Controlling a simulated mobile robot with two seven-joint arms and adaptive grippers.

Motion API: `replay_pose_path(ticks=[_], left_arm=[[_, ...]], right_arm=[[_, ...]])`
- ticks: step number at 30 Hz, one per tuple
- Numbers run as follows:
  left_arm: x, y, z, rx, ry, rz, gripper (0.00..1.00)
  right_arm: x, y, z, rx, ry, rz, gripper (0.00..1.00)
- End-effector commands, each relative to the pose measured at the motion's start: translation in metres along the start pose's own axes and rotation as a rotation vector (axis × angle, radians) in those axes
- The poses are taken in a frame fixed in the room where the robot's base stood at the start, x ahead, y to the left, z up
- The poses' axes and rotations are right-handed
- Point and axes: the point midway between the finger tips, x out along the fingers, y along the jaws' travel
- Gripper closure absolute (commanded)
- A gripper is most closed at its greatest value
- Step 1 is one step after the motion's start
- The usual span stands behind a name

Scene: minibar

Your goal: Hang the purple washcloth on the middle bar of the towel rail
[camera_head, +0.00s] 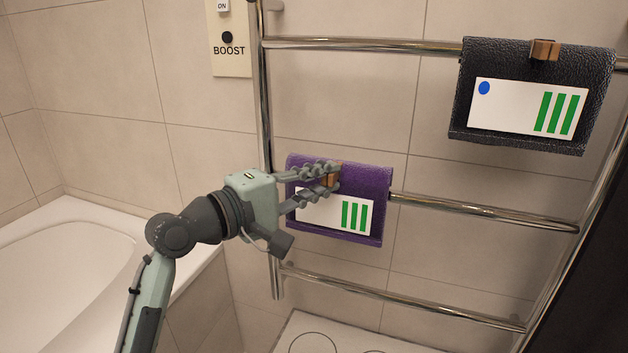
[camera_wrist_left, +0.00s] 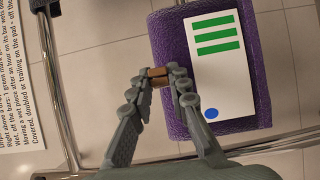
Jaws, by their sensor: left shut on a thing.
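The purple washcloth (camera_head: 300,232) hangs at the level of the middle bar (camera_head: 480,211), towards its left end. It bears a white label with green stripes. It also shows in the left wrist view (camera_wrist_left: 168,60). My left gripper (camera_head: 333,177) is shut on a brown clip (camera_wrist_left: 157,77) near the cloth's upper edge. The middle bar meets the cloth's right edge somewhat below its top. Whether the cloth lies over the bar or in front of it, I cannot tell. The bar's left part is hidden by the cloth and my gripper. My right gripper is not in view.
A black towel (camera_head: 560,143) with a similar clip hangs on the top bar (camera_head: 365,46). The bottom bar (camera_head: 400,299) is bare. A bathtub (camera_head: 60,260) stands left, a BOOST switch panel (camera_head: 229,62) above. The middle bar's right part is free.

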Motion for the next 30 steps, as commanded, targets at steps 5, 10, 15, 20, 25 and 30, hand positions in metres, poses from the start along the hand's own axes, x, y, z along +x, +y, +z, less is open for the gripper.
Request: replay_pose_path(ticks=[5, 10, 15, 20, 25, 30], left_arm=[[0.018, -0.003, -0.011, -0.002, 0.000, -0.001, 1.00], [0.018, -0.024, -0.010, -0.002, 0.000, 0.000, 1.00], [0.018, -0.034, -0.010, -0.001, 0.000, 0.001, 1.00], [0.018, -0.037, -0.010, -0.001, 0.000, 0.001, 1.00], [0.018, -0.037, -0.010, -0.001, 0.000, 0.001, 1.00], [0.018, -0.037, -0.010, -0.001, 0.000, 0.001, 0.70]], right_arm=[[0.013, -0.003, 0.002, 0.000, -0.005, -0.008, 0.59], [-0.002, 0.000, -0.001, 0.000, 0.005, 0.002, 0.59], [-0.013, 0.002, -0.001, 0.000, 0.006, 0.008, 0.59], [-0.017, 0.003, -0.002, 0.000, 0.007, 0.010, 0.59], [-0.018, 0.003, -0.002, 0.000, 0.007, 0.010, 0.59], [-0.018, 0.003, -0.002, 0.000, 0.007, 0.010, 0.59]])
